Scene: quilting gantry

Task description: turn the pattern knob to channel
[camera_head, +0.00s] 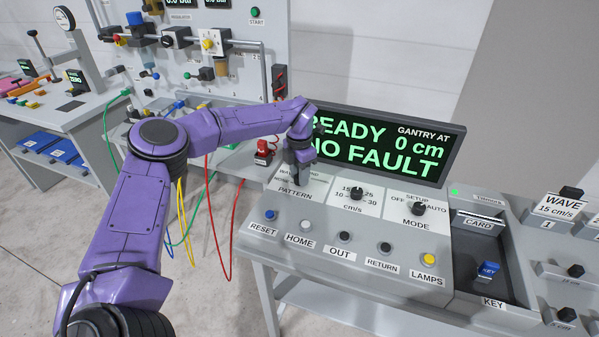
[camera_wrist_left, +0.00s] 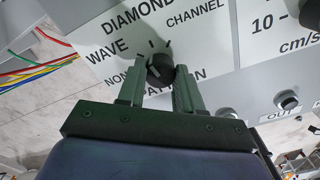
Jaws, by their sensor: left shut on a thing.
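The pattern knob (camera_wrist_left: 160,67) is a small black knob on a white plate in the left wrist view. The labels NONE, WAVE, DIAMOND and CHANNEL (camera_wrist_left: 198,16) surround it, with CHANNEL at the upper right. My left gripper (camera_head: 298,177) reaches down onto the pattern plate at the left end of the console. Its two fingers are shut on the knob from either side. In the head view the gripper hides the knob and most of its labels. I cannot tell which label the knob points to. My right gripper is not in view.
The speed knob (camera_head: 357,193) and mode knob (camera_head: 418,208) are to the right on the console. A row of buttons, from RESET (camera_head: 270,215) to LAMPS (camera_head: 428,258), runs along the front. The display (camera_head: 385,145) behind reads READY, 0 cm, NO FAULT. Hoses hang at the left.

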